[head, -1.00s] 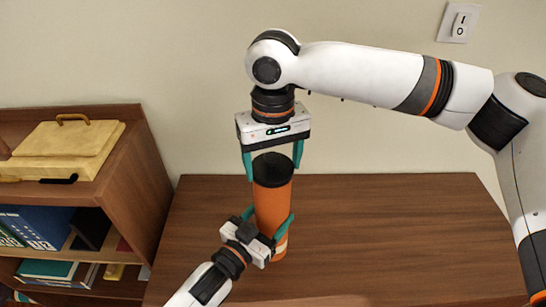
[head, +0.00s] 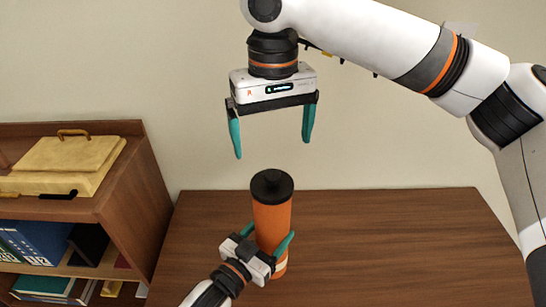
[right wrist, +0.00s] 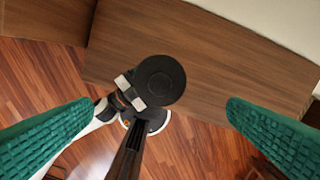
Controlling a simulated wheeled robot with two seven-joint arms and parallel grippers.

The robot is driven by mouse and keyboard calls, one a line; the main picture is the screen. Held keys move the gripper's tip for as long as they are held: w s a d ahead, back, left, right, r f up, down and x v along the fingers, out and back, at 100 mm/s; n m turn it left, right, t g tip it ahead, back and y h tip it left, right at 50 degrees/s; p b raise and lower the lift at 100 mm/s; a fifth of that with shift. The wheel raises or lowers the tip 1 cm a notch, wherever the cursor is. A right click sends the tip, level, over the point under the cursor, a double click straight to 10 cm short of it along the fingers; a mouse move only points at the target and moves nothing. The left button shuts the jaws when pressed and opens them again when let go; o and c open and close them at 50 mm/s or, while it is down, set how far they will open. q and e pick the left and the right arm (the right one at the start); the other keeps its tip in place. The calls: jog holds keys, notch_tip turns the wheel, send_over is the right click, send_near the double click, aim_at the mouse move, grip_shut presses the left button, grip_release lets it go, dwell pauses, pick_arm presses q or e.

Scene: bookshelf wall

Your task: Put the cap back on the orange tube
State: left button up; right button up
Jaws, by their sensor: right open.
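The orange tube (head: 272,215) stands upright over the wooden top, with a pale band near its lower end. The black cap (head: 272,185) sits on the tube's top end; the right wrist view shows it from above as a black disc (right wrist: 160,80). My left gripper (head: 271,234) has its teal fingers on both sides of the tube's lower part and grips it. My right gripper (head: 272,149) is open and empty, straight above the cap and clear of it. In the right wrist view its fingers are wide apart, and the tube's body is mostly hidden under the cap.
The wooden top (head: 400,240) is bare to the right of the tube. A wooden bookshelf (head: 120,205) with books (head: 40,243) stands at the left, with a yellow case (head: 65,160) on top. The plain wall (head: 400,130) is behind.

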notch_tip(320, 180, up, 2)
jog(key=shift+r, duration=0.1)
pick_arm(q)
jog(key=o, duration=1.5)
jog(key=shift+c, duration=0.2)
pick_arm(e)
notch_tip(320, 180, down, 2)
jog(key=shift+b, duration=0.95)
pick_arm(q)
jog(key=v, duration=1.2)
